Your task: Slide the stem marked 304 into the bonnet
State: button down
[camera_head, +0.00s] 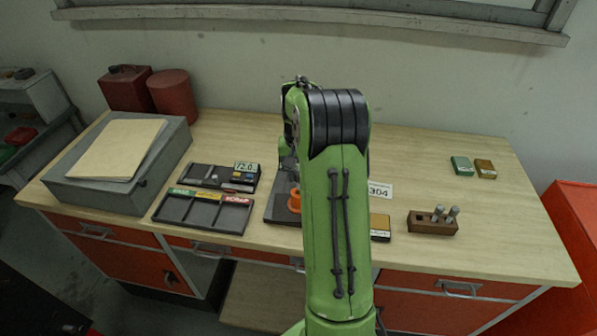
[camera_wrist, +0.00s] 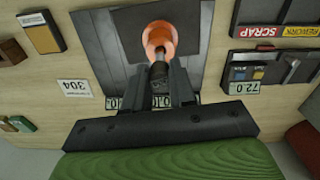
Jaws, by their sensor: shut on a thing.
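The orange bonnet (camera_wrist: 157,36) stands on a dark fixture plate (camera_wrist: 110,48). It also shows in the head view (camera_head: 294,201), left of my arm. My gripper (camera_wrist: 161,77) is shut on a short dark-grey stem (camera_wrist: 158,66), of which only the end past the fingertips shows. The stem's end is at the bonnet's near opening; I cannot tell whether it is inside or just in front. No marking on the stem is readable. A white card reading 304 (camera_wrist: 75,88) lies beside the fixture. My arm hides the gripper in the head view.
A wooden block (camera_head: 432,226) holding pale pegs stands at right, near a yellow-brown box (camera_head: 380,227). Labelled trays (camera_head: 203,211) lie left of the fixture. The bench's right part is mostly clear.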

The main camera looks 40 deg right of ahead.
jog(key=shift+f+b, duration=1.3)
jog(key=shift+f, duration=0.55)
dwell(0.8)
dwell(0.6)
jog(key=c, duration=0.8)
grip_release()
jog(key=shift+c, duration=0.2)
notch_tip(320, 180, up, 16)
jog(key=p, duration=0.2)
jog(key=shift+f, duration=0.15)
